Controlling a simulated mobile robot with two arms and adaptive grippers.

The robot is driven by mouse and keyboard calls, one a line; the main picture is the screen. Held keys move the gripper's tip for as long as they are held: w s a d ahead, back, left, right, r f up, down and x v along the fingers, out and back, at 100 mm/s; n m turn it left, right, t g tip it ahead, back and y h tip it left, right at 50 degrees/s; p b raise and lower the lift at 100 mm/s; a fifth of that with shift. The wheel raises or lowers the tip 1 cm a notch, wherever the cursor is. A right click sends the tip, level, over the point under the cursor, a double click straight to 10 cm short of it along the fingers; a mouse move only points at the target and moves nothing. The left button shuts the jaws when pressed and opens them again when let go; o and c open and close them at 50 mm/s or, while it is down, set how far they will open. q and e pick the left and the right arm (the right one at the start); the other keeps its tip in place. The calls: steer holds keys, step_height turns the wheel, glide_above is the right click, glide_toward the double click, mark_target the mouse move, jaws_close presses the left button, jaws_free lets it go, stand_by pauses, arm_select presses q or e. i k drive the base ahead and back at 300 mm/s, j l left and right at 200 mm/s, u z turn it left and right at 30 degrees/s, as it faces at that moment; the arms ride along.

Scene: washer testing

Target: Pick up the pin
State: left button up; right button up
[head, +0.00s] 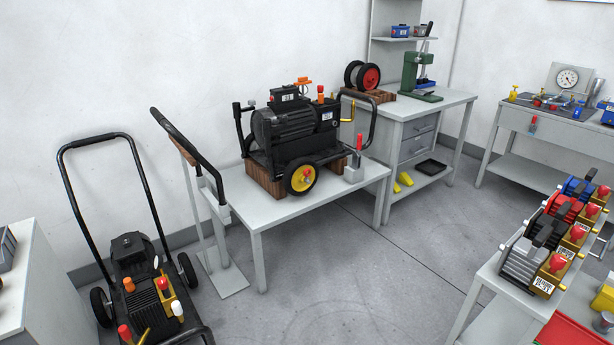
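No part I can name for certain as the pin shows in the head view. The pressure washer (290,125) sits on wooden blocks on that table. Its yellow-hubbed wheel (301,178) faces me, with a small red piece at the hub. Neither of my grippers is in view.
The middle table (285,208) has floor free in front. A second washer (135,270) with a tall handle stands at left. At right, a bench (490,290) holds several pump units. A workbench (440,105) with a green press (415,75) stands behind.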

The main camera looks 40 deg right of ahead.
mark_target(310, 171)
steer(key=i+l, duration=0.35)
steer(key=l, duration=0.15)
steer(key=i+l, duration=0.35)
steer(key=l, duration=0.15)
